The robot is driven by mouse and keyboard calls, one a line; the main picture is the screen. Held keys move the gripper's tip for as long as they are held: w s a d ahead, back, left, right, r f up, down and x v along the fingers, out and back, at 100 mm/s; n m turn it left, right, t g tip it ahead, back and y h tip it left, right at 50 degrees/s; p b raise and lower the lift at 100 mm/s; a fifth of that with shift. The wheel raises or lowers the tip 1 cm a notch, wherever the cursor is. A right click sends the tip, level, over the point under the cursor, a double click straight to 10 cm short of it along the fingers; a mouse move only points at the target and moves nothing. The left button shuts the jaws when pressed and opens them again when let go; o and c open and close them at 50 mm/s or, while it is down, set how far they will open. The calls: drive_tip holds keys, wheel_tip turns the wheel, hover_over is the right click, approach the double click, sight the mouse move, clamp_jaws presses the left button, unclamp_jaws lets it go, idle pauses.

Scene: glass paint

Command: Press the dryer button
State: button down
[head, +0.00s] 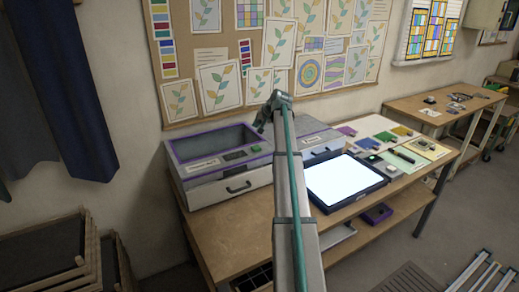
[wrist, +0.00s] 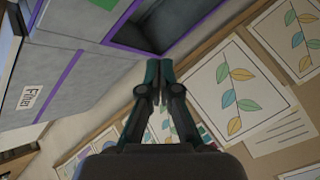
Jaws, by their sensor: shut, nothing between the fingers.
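The dryer (head: 222,178) is a grey box with a purple-rimmed window on top, standing at the left end of the workbench. A small green button (head: 256,148) shows on its front top edge, beside a dark display panel (head: 235,155). My gripper (head: 261,127) is above the dryer, toward its back right, apart from the button. In the wrist view, my gripper (wrist: 158,66) has its fingertips together and holds nothing.
A lit white light pad (head: 343,182) lies on the bench right of my arm. Coloured sheets and small tools lie beyond it. The pinboard (head: 184,62) with leaf drawings is on the wall close behind my gripper. My forearm hides part of the bench.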

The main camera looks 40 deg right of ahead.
sight(257, 147)
idle(0.3)
drive_tip(key=shift+f+b, duration=1.85)
drive_tip(key=shift+f, duration=2.55)
drive_tip(key=shift+f, duration=0.2)
drive_tip(key=shift+f, duration=0.25)
drive_tip(key=shift+f+b, duration=0.5)
drive_tip(key=shift+r, duration=0.1)
drive_tip(key=shift+r+p, duration=0.4)
drive_tip(key=shift+r, duration=0.45)
drive_tip(key=shift+r, duration=0.1)
drive_tip(key=shift+r+p, duration=0.95)
drive_tip(key=shift+r, duration=1.45)
